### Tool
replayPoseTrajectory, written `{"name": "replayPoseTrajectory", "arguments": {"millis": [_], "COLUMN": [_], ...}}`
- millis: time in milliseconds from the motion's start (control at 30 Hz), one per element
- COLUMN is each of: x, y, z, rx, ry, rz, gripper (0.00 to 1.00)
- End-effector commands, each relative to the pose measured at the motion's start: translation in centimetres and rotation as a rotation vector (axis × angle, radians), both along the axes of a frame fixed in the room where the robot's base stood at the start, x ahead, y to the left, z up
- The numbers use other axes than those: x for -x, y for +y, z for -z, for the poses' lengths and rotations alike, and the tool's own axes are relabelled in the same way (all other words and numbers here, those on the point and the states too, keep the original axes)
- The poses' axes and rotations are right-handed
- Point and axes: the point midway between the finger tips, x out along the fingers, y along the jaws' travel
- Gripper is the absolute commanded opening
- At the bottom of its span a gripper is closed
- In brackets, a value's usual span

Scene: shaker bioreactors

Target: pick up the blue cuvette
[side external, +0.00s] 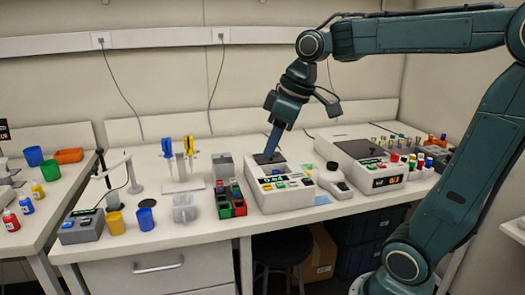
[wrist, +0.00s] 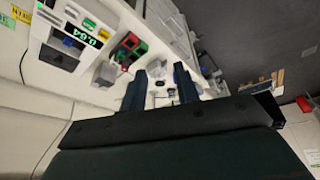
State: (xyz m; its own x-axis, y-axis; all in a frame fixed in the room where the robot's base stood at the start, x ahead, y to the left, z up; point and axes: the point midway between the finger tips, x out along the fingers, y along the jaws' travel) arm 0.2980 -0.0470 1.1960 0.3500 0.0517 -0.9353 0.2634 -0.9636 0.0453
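My gripper (side external: 269,154) points down over the dark top of a white instrument (side external: 286,196) with a green display. In the wrist view the two fingers of my gripper (wrist: 161,80) stand apart with nothing visible between them. A small blue piece (wrist: 68,41) shows beside the 0.64 display of the white instrument (wrist: 65,60), left of the fingers; it may be the blue cuvette, but it is too small to be sure. In the side view I cannot make out the cuvette; the fingers may hide it.
A rack of red, green and black compartments (side external: 231,201) stands left of the instrument. A white bottle-like vessel (side external: 334,181) and a second instrument (side external: 374,179) stand to its right. Pipettes on a stand (side external: 182,172) are farther left. Several capped bottles stand at the far right.

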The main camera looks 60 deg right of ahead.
Motion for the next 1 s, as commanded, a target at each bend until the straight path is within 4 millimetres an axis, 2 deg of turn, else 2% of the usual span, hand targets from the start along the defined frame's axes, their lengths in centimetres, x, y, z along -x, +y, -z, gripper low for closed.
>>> {"name": "replayPoseTrajectory", "arguments": {"millis": [200,500,733,1000], "x": [-4.0,-8.0,-9.5,-9.5], "y": [-4.2,-11.5,-18.0,-25.4], "z": [-0.1,1.2,3.3,6.6], "rx": [0.007,0.010,0.009,0.005], "ry": [0.038,0.074,0.092,0.100], "rz": [-0.092,-0.229,-0.338,-0.457], "gripper": [0.31,0.31,0.31,0.31]}}
